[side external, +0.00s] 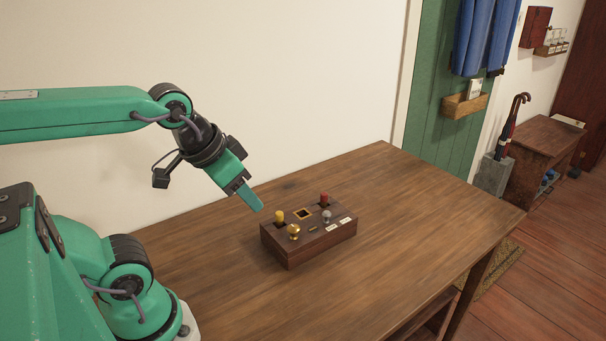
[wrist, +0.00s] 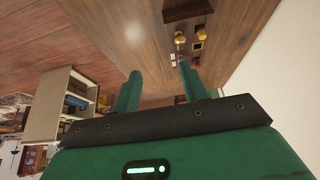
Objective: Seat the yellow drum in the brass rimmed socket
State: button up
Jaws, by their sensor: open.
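The yellow drum (side external: 280,216) stands upright in an opening at the left end of a dark wooden box (side external: 290,252) on the table. The brass rimmed socket (side external: 303,213) is a square opening in the box top, to the right of the drum; it looks dark and empty. In the wrist view the drum (wrist: 202,33) and socket (wrist: 197,46) are small and lie beyond the fingertips. My gripper (side external: 257,207) is above and left of the box, apart from the drum. In the wrist view its two fingers (wrist: 157,70) are spread with nothing between them.
A brass knob (side external: 294,232) stands in front of the drum. A red peg (side external: 324,198) and a grey knob (side external: 326,215) stand at the box's right end, near pale labels (side external: 345,220). The wooden table (side external: 400,210) is otherwise clear around the box.

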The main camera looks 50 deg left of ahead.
jog(key=w, duration=0.1)
jog(key=n+g, duration=0.5)
jog(key=n, duration=0.2)
send_over(279, 213)
jog(key=f, duration=0.9)
jog(key=shift+s+d+f, duration=0.25)
jog(key=shift+s, duration=0.05)
jog(key=shift+w+a+f+g, duration=0.2)
jog(key=shift+a+f+g, duration=0.15)
jog(key=shift+f, duration=0.15)
jog(key=shift+w+d+f, duration=0.1)
jog(key=shift+f, duration=3.8)
grip_shut()
